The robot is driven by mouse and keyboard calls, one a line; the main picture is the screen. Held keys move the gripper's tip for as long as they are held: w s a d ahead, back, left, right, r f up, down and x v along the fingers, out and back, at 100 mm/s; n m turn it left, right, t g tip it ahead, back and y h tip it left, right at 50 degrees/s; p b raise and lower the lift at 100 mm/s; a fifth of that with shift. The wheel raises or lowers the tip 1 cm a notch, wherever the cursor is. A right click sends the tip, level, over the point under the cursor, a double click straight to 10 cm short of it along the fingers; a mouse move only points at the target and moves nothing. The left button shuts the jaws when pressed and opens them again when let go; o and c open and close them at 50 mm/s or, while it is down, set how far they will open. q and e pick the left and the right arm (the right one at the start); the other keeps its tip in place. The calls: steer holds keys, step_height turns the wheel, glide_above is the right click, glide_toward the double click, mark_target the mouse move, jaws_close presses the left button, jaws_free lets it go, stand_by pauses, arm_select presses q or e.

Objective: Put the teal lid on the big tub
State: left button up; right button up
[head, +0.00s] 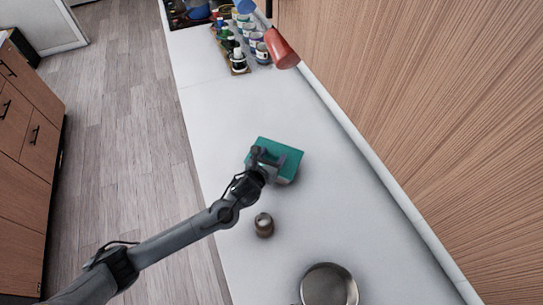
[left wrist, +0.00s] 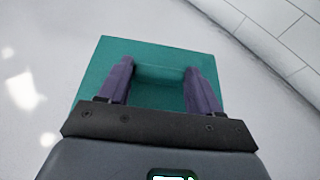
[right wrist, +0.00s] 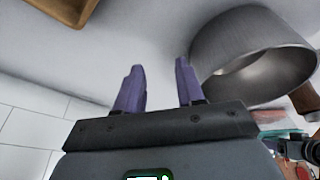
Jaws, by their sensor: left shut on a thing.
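The teal lid (head: 287,152) is a flat, square-cornered piece over the white counter in the head view. It also shows in the left wrist view (left wrist: 150,51), with a raised block between my fingers. My left gripper (head: 262,157) is over the lid and shut on that block. A small greyish edge shows under the lid's near side in the head view; I cannot tell whether it is the big tub. No other tub is clearly seen. My right gripper (right wrist: 158,88) shows only in the right wrist view, open and with nothing between its fingers.
A small dark metallic jar (head: 264,225) stands on the counter near the lid. A metal pot (head: 328,286) is at the near end. Several paint bottles and cans, a red cup-like object (head: 280,48) and a wooden wall (head: 400,90) are farther off. Counter between is clear.

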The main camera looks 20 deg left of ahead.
stand_by(0.4)
arm_select(q)
steer(key=o, duration=1.1)
steer(key=shift+s, duration=0.1)
